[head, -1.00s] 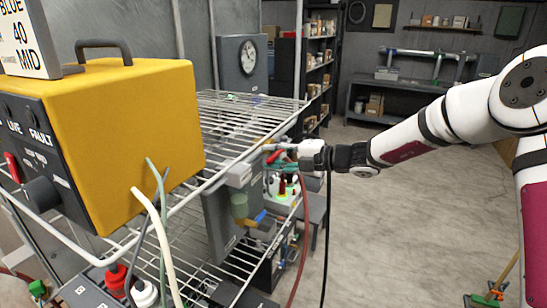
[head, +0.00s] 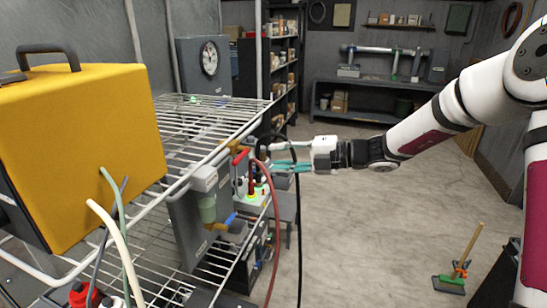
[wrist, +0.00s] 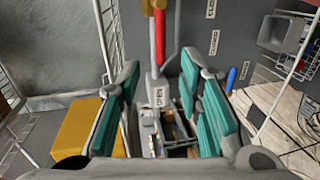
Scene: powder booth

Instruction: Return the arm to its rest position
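My white and maroon arm reaches in from the right in the head view. My gripper (head: 284,167), with teal finger pads, is at its end, just right of the wire shelf (head: 215,128) and in front of the equipment there. In the wrist view my gripper (wrist: 160,80) shows its two pads well apart, with nothing held between them. Beyond the pads is a grey panel with a red-handled lever (wrist: 160,35); the red handle also shows in the head view (head: 240,156).
A yellow control box (head: 85,150) stands on the shelf at left. A red hose (head: 276,235) and a black cable (head: 299,240) hang near my gripper. A workbench (head: 375,90) stands at the back, a broom and dustpan (head: 452,281) at lower right. The middle floor is clear.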

